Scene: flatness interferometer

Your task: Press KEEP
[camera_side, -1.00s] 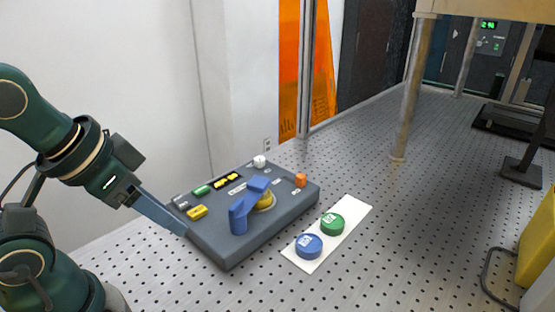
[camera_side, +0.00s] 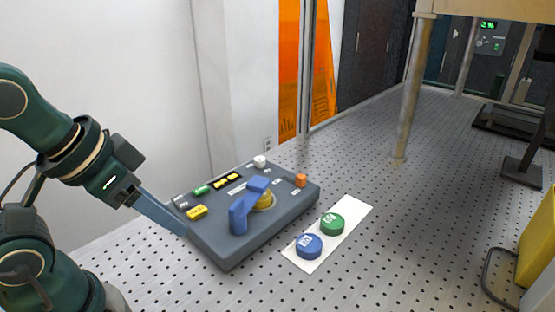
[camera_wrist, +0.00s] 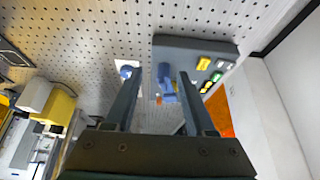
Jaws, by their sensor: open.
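A dark grey control box (camera_side: 225,250) sits on the perforated table, with a yellow key (camera_side: 197,212), a green key (camera_side: 202,190), a grey key (camera_side: 181,202), a white knob (camera_side: 260,161) and an orange knob (camera_side: 300,180). A blue lever (camera_side: 240,212) stands over a yellow round part (camera_side: 264,201). On a white plate beside the box are a blue button (camera_side: 309,246) and a green button (camera_side: 332,224). The labels are too small to read, so I cannot tell which one says KEEP. My gripper (camera_wrist: 160,78) is open and empty; its fingers point down near the box's left edge.
A metal post (camera_side: 411,90) stands on the table behind the buttons, and a yellow object (camera_side: 538,245) is at the right edge. A white wall is behind the box.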

